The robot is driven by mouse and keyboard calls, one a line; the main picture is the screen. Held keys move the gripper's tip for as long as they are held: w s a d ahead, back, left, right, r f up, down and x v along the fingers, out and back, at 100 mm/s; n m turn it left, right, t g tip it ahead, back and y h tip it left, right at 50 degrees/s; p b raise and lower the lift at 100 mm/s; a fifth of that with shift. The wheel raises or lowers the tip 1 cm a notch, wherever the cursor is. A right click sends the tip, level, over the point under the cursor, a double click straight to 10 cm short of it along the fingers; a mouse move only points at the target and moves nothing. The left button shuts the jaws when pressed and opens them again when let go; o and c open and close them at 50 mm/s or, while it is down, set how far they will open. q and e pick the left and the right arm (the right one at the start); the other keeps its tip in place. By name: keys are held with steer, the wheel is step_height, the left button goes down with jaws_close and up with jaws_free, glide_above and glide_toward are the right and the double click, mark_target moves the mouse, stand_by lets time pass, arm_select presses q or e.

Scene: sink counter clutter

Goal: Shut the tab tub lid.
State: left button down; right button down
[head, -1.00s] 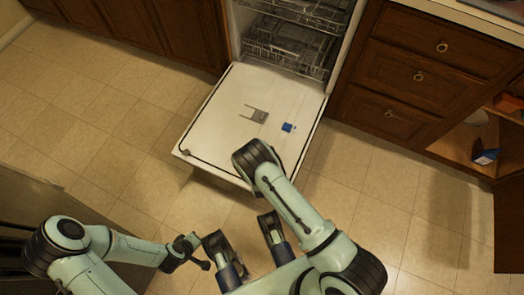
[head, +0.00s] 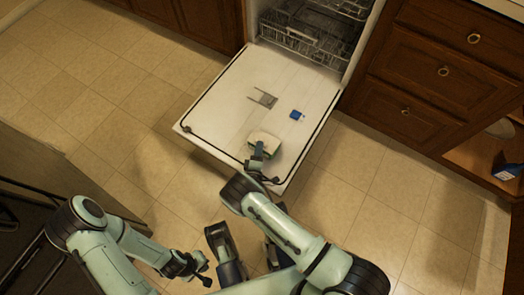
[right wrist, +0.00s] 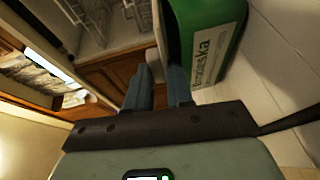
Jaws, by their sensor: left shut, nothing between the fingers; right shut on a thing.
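The tab tub (head: 267,141) shows in the head view as a small green and pale box over the near part of the open dishwasher door. In the right wrist view a large green wall with a white label (right wrist: 208,45) fills the upper right, beside my fingers. My right gripper (head: 257,161) is at the tub's near side. In the right wrist view its fingers (right wrist: 160,78) are closed on a small pale part at their tips. I cannot tell the lid's angle. My left gripper (head: 199,273) is shut and empty, low over the floor at the left.
The dishwasher door (head: 215,113) lies open and flat, bearing a grey bracket-like piece (head: 265,98) and a blue block (head: 297,115). The lower rack (head: 300,45) is inside. Wooden drawers (head: 445,70) stand at the right, above an open compartment with a blue box (head: 507,166).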

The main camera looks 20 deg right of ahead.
arm_select(q)
steer(key=shift+s, duration=0.1)
arm_select(e)
steer(key=c, duration=1.1)
jaws_free()
steer(key=shift+s+f, duration=0.1)
steer(key=shift+f, duration=0.05)
arm_select(q)
steer(key=shift+s+a, duration=0.1)
arm_select(e)
steer(key=shift+s, duration=0.1)
